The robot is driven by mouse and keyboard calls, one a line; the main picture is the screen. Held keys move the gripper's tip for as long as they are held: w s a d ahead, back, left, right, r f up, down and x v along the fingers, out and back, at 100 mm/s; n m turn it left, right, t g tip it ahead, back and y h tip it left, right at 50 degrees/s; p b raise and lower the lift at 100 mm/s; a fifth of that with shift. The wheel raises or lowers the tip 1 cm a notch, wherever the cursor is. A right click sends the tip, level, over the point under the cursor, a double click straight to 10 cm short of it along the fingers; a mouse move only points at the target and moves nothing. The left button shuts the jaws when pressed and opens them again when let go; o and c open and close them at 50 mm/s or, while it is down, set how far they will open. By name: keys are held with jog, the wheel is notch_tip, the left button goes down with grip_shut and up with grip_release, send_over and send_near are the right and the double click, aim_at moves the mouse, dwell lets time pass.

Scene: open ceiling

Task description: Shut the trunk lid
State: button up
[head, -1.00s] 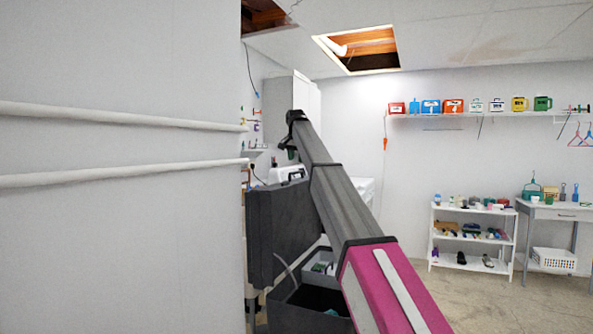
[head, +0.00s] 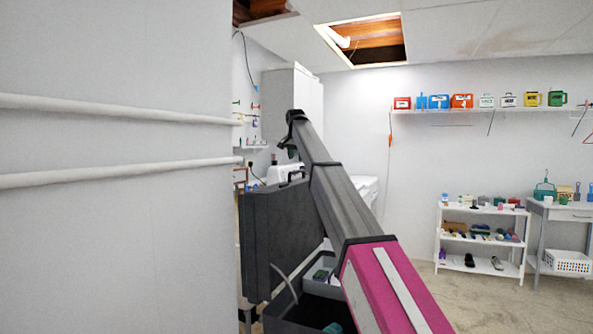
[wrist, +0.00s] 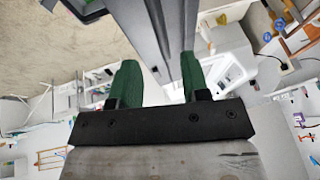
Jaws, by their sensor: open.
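The trunk is dark grey, low in the head view, with its lid (head: 272,240) standing up and open. The trunk's open body (head: 285,318) shows below, partly hidden by my arm and the picture edge. Small items lie inside it. My gripper (head: 291,150) is at the far end of my arm, above and slightly beyond the lid in the picture. In the wrist view my gripper (wrist: 158,75) has its two green fingers apart. A dark grey panel, seemingly the lid (wrist: 160,25), shows beyond and between the fingers; I cannot tell whether they touch it.
A white wall (head: 115,240) with two horizontal pipes fills the left side. A white shelf (head: 482,240) with small items and a grey table (head: 562,213) stand at the right. White cabinets (head: 293,100) are behind. Floor in front of the shelf is clear.

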jog(key=x, duration=0.6)
jog(key=shift+w+f, duration=0.2)
jog(key=shift+f, duration=0.15)
grip_shut()
